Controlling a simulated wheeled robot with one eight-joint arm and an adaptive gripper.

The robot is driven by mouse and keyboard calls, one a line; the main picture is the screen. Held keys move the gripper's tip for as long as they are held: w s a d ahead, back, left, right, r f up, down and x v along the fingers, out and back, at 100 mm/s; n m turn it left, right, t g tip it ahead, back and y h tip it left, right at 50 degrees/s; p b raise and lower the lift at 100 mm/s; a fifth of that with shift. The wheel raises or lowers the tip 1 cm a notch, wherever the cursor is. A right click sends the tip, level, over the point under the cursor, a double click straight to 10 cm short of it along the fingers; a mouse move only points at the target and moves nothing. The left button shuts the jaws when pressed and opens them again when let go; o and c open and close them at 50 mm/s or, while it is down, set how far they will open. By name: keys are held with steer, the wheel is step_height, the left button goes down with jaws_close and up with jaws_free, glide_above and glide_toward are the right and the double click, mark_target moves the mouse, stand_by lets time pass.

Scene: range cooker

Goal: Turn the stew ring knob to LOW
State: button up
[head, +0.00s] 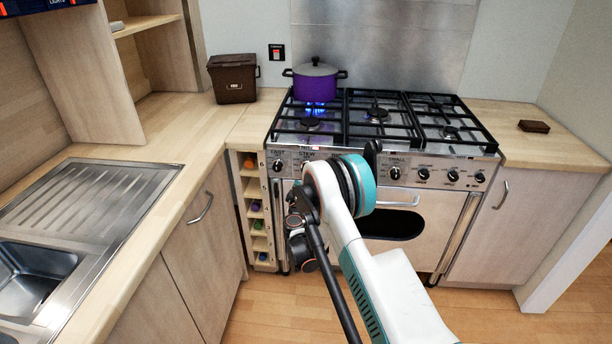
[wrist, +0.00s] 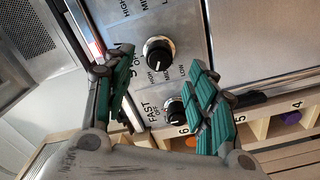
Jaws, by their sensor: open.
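The stew ring knob (wrist: 159,52) is a round black-and-silver knob on the steel panel in the wrist view. Its label is partly covered by a finger, and I cannot read its pointer clearly. My gripper (wrist: 165,62) is open, with a green-padded finger on each side of the stew knob in the picture; I see no clear contact. The FAST knob (wrist: 172,110) sits lower, beside the right finger. In the head view my arm hides the stew knob, but the STEW label (head: 308,154) shows. My gripper's fingers are largely hidden there.
A purple pot (head: 316,82) stands on the left rear of the hob over a blue flame. More knobs (head: 423,174) line the panel to the right. A bottle rack (head: 254,207) stands left of the cooker (head: 462,215), below a wooden worktop (head: 240,120).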

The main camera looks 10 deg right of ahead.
steer(key=shift+b+x, duration=0.8)
steer(key=shift+x, duration=2.35)
steer(key=c, duration=1)
